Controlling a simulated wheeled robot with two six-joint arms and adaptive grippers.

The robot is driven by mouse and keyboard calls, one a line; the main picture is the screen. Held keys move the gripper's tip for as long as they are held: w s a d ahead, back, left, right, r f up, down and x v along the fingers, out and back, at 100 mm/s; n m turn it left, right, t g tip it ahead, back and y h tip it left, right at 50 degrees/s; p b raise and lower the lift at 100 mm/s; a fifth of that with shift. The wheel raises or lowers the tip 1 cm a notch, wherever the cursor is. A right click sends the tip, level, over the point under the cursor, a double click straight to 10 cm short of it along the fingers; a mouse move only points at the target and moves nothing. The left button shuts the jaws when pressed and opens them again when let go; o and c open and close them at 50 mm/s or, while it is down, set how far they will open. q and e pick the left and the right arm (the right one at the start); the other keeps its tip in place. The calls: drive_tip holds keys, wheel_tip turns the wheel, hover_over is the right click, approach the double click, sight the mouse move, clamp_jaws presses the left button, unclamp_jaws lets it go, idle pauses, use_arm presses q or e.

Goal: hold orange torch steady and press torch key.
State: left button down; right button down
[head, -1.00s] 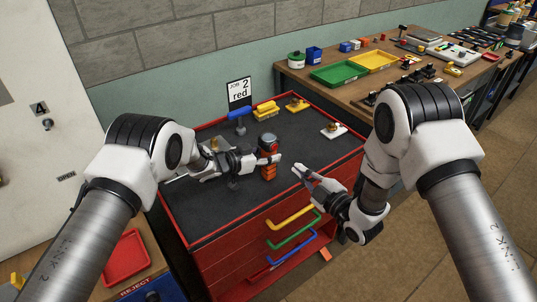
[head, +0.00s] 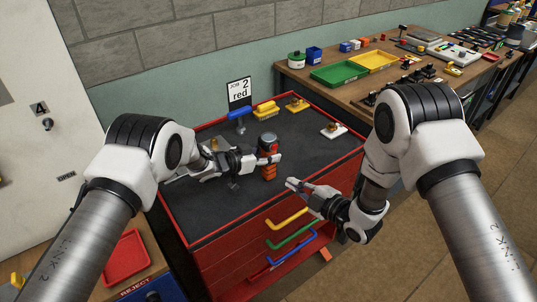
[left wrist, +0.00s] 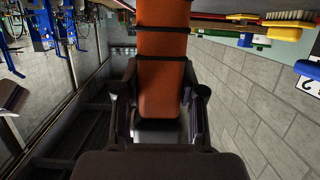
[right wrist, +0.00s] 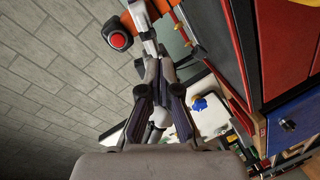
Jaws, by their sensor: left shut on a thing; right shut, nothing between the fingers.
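The orange torch (head: 268,171) stands upright over the dark top of the red cabinet, with a dark grey head. My left gripper (head: 272,159) is shut around its body; its orange body (left wrist: 160,60) with dark bands also fills the middle of the left wrist view. I cannot tell whether the torch base touches the cabinet top.
The red cabinet (head: 345,165) has yellow, green and blue drawer handles. A card reading "JOB 2 red" (head: 239,92), a yellow brush (head: 265,108) and a white-based piece (head: 333,131) stand on its top. A wooden bench (head: 300,78) with trays is behind right.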

sight(275, 147)
wheel_tip(275, 147, down, 4)
drive_tip(key=s+a+n+g, duration=0.1)
drive_tip(key=s+n+g, duration=0.2)
drive_tip(key=n+g, duration=0.35)
drive_tip(key=w+d+r+n+h, duration=0.2)
drive_tip(key=w+d+r+n, duration=0.15)
drive_tip(key=r+n, duration=0.35)
drive_tip(key=w+a+r+m, duration=0.1)
drive_tip(key=w+a, duration=0.4)
drive_tip(key=w, duration=0.2)
drive_tip(key=shift+w+a+r, duration=0.15)
drive_tip(key=shift+w+a, duration=0.1)
drive_tip(key=shift+w, duration=0.05)
